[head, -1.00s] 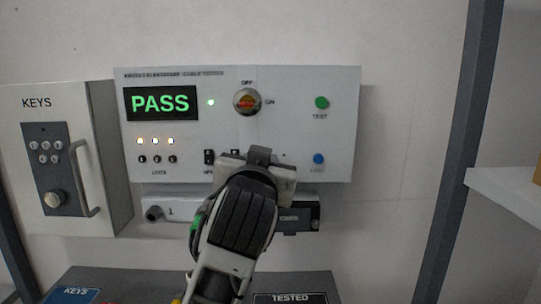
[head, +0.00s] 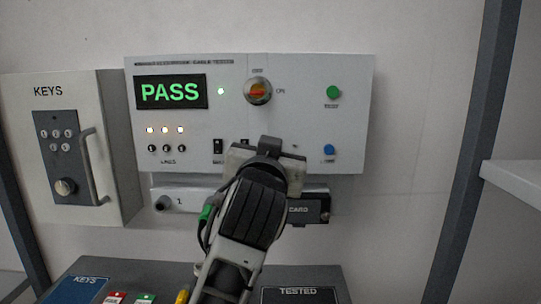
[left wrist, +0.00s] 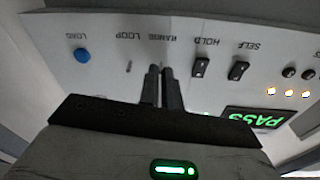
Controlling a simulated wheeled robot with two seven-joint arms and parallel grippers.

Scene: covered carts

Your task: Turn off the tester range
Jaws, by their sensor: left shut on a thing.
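The tester (head: 300,75) is a white wall panel with a lit green PASS display (head: 170,92). My left gripper (head: 268,148) is at the panel's lower middle, and its body hides the switch there. In the left wrist view, which shows the panel upside down, the narrow fingers of my left gripper (left wrist: 159,72) are shut at the RANGE label (left wrist: 159,38). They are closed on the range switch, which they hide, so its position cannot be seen. The HOLD switch (left wrist: 200,67) and SELF switch (left wrist: 238,71) stand beside the fingers. My right gripper is not in view.
A thin LOOP toggle (left wrist: 128,66) and a blue LOAD button (left wrist: 82,56) are on the fingers' other side. An OFF/ON rotary knob (head: 257,91) and a green TEST button (head: 333,92) sit higher. A KEYS cabinet (head: 85,150) stands left.

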